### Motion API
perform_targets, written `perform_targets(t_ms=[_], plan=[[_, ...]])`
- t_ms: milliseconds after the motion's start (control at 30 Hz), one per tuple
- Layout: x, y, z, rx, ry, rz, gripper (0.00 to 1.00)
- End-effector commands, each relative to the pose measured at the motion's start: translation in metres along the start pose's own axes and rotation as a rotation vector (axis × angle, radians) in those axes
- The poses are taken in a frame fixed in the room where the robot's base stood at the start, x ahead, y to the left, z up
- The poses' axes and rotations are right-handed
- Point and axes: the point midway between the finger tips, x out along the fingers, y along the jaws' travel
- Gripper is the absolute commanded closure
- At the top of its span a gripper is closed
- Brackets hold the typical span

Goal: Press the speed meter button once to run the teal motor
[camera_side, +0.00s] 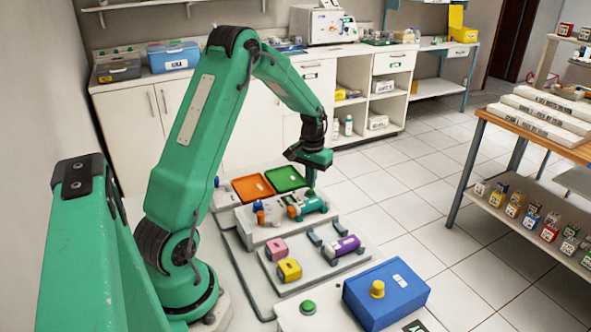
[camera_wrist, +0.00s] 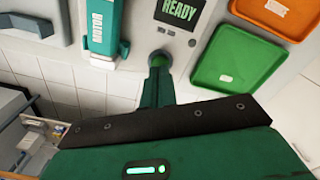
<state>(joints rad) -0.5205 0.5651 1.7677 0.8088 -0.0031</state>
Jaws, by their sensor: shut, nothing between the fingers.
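The teal motor (camera_side: 310,206) lies on a pale block in the side view. It also shows in the wrist view as a teal body with a white label (camera_wrist: 102,30) at the upper left. A dark display reading READY (camera_wrist: 180,12) sits right of it on the pale panel. My gripper (camera_side: 311,183) points down by the motor; its fingers are together in the wrist view (camera_wrist: 158,66), empty, with the tip over the panel just below the display. I cannot tell the speed meter button apart from the fingertip, nor whether they touch.
An orange tray (camera_side: 253,188) and a green tray (camera_side: 285,178) lie beside the motor. Nearer stand a purple cylinder (camera_side: 343,246), pink and yellow blocks, a green button (camera_side: 308,307) and a blue box (camera_side: 385,297) with a yellow knob. Tiled floor is right.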

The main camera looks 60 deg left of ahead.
Motion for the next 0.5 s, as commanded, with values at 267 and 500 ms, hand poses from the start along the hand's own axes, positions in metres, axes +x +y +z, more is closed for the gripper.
perform_targets(t_ms=[267,500], plan=[[0.0041,0.0000,0.0002,0.000,-0.001,0.000,1.00],[0.0074,0.0000,0.0002,0.000,-0.001,0.000,1.00]])
